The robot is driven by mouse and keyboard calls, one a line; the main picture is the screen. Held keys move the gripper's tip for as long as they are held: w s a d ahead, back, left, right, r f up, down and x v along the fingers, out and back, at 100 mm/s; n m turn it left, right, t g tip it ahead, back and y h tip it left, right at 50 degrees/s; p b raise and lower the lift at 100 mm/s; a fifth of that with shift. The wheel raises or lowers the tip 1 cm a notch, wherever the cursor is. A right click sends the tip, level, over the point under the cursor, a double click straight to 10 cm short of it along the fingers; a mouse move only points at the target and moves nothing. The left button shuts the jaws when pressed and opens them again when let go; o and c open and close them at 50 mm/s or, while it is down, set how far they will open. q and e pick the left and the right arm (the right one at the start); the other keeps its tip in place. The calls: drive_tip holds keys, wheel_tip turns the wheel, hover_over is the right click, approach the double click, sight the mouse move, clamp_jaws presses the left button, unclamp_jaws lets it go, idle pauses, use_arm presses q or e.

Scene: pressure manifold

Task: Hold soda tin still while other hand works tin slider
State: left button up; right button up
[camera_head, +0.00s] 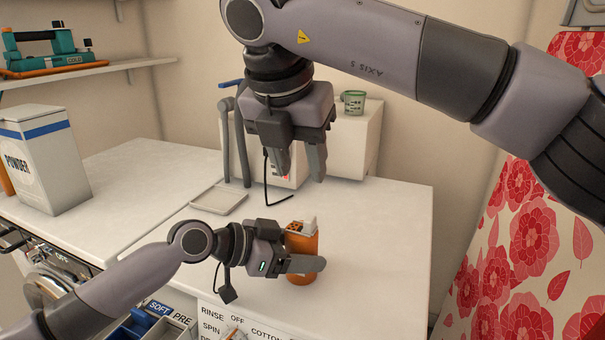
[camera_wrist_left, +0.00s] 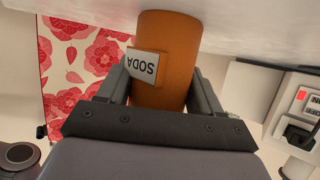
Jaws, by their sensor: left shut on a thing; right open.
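The soda tin (camera_head: 301,243) is an orange cylinder standing near the front edge of the white counter. In the left wrist view the tin (camera_wrist_left: 176,55) fills the space between the fingers, and its "SODA" label appears upside down. My left gripper (camera_head: 300,264) is shut around the tin's sides. The tin's top shows small white and dark parts, too small to tell apart, so I cannot make out the slider clearly. My right gripper (camera_head: 299,165) hangs above and behind the tin, open and empty, with its fingers pointing down.
A shallow tray (camera_head: 219,201) lies on the counter left of the tin. A white box-shaped unit (camera_head: 345,140) with a green cup (camera_head: 353,102) on it stands behind. A powder box (camera_head: 44,160) is at the far left. The counter right of the tin is clear.

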idle(0.3)
use_arm(q)
drive_tip(key=o, duration=1.2)
